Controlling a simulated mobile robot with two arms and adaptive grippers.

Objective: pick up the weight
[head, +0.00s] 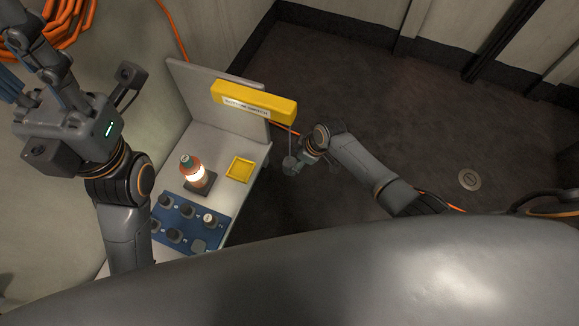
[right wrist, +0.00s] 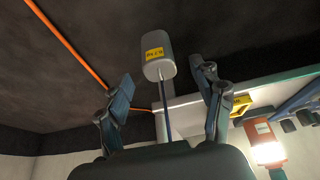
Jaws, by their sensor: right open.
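The weight (right wrist: 158,58) is a pale grey block with a yellow label, held on a thin cord. In the head view the weight (head: 290,165) hangs below the yellow beam (head: 254,101), beside the table's right side. My right gripper (head: 300,164) is close to it. In the right wrist view the open fingers of my right gripper (right wrist: 162,85) stand on either side of the cord and weight, with gaps visible; I see no contact. My left gripper (head: 35,35) is at the top left, away from the weight, and its fingertips are unclear.
The pale table (head: 221,150) bears a lit lamp (head: 192,171), a yellow tray (head: 239,160) and a blue panel (head: 189,227) with several dark knobs. An upright board (head: 197,88) stands at its back. Orange cables (head: 55,38) hang at top left. The dark floor at right is mostly clear.

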